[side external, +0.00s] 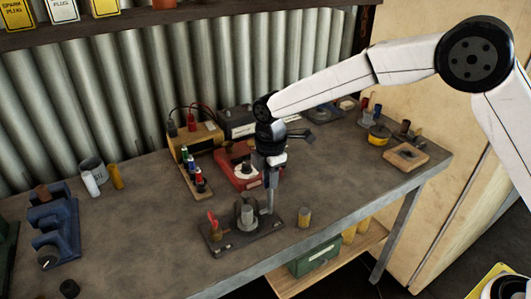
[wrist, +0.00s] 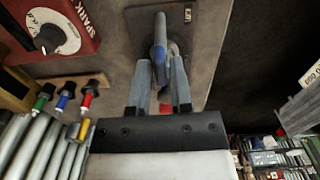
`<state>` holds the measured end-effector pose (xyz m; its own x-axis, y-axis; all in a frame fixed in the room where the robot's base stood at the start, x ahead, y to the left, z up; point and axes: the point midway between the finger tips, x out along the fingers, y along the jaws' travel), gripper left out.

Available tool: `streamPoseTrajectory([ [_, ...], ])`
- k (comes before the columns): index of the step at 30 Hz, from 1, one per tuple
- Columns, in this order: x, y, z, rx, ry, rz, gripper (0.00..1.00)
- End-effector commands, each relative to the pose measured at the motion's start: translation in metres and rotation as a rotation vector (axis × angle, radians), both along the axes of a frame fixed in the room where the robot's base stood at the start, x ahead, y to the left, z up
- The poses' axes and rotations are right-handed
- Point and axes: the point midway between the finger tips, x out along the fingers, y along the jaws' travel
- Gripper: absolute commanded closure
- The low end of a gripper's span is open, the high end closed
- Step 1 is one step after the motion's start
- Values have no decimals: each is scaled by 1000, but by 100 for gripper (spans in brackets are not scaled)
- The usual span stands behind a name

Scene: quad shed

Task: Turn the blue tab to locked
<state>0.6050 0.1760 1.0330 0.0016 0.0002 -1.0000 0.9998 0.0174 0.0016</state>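A blue tab (wrist: 159,45) stands up from a dark mounting plate (wrist: 178,38) in the wrist view. My gripper (wrist: 161,62) points down at it, one finger on each side of the tab. The fingers are parted, and contact with the tab cannot be made out. In the side view my gripper (side external: 270,208) is low over the right part of the dark plate (side external: 225,243), beside a grey round post (side external: 247,213). The tab is not clearly visible there. A red tab (side external: 212,220) stands at the plate's left end. The plate's lettering is mostly hidden.
A red box with a dial (side external: 238,172) is close behind my gripper. A small tan cylinder (side external: 304,217) stands right of the plate. The bench (side external: 150,235) is clear to the left of the plate.

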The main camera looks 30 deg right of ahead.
Motion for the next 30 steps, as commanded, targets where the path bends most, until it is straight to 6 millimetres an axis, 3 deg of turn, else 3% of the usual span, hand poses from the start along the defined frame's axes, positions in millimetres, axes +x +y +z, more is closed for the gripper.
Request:
streamPoseTrajectory([
  [1, 0, 0, 0, 0, -1, 0, 55],
  [2, 0, 0, 0, 0, 0, 0, 49],
  [17, 0, 0, 7, 0, 0, -2, 49],
  [30, 0, 0, 59, 1, -1, -2, 49],
])
